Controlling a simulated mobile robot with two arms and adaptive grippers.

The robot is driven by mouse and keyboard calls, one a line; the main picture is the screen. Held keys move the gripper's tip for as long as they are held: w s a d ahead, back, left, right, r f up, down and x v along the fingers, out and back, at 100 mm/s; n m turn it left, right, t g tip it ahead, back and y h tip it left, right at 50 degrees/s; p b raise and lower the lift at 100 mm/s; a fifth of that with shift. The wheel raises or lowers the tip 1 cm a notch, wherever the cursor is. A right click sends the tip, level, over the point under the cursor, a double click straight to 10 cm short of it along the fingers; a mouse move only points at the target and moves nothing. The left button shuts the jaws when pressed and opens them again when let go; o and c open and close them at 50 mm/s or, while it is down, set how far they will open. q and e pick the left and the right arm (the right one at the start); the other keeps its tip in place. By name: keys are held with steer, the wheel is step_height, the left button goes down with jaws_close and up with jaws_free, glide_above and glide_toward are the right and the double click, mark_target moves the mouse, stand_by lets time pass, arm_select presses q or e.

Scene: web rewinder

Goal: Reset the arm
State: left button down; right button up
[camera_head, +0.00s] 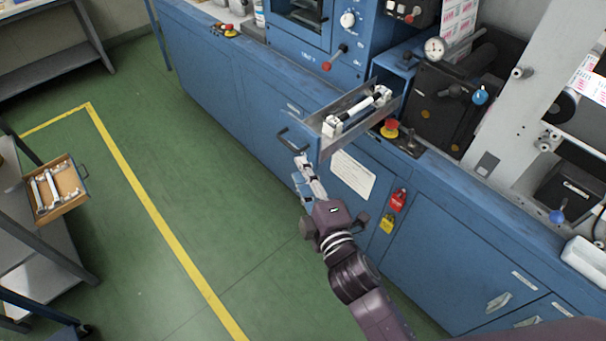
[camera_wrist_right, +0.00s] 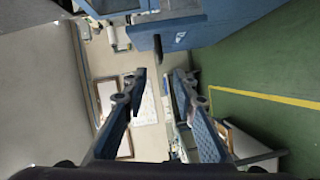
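My right arm reaches up from the bottom right in the head view. Its gripper (camera_head: 303,172) is just below the dark handle (camera_head: 290,140) of an open blue drawer (camera_head: 318,146). In the right wrist view the two fingers of this gripper (camera_wrist_right: 160,84) stand apart with nothing between them. The handle (camera_wrist_right: 158,48) shows beyond the fingertips, and the drawer front (camera_wrist_right: 190,36) is above them. The fingers look clear of the handle. A part with white ends and a dark bar (camera_head: 357,110) lies in the drawer. My left gripper is not in view.
The blue machine cabinet (camera_head: 250,105) runs along the right. A red emergency button (camera_head: 390,127) and red and yellow padlocks (camera_head: 398,199) sit near the drawer. A wooden tray (camera_head: 72,198) with white parts stands at the left. Green floor (camera_head: 200,185) is clear between.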

steer(key=shift+s, duration=0.25)
stand_by(0.3)
steer(key=s+d+f+m+g+h, duration=0.1)
steer(key=s+d+f+m+g, duration=0.2)
steer(key=f, duration=0.9)
steer(key=s+d+f+m+g+h, duration=0.15)
steer(key=s+f, duration=0.25)
steer(key=f, duration=0.8)
steer(key=s+d+f+m+g, duration=0.3)
steer(key=s+f, duration=0.1)
steer(key=f, duration=0.9)
steer(key=s+d+f+m+g, duration=0.2)
steer(key=s+f, duration=0.4)
steer(key=s, duration=0.5)
steer(key=s+d+f+m+g+h, duration=0.1)
steer(key=s+d+f+m+g, duration=0.2)
steer(key=s+d+f, duration=0.3)
steer(key=s+d+f+m+g+h+b, duration=0.1)
steer(key=s+d+f+m+g, duration=0.2)
steer(key=s+f, duration=0.5)
steer(key=s+d+m, duration=0.1)
steer(key=s, duration=0.7)
steer(key=shift+d, duration=0.2)
steer(key=shift+f, duration=0.1)
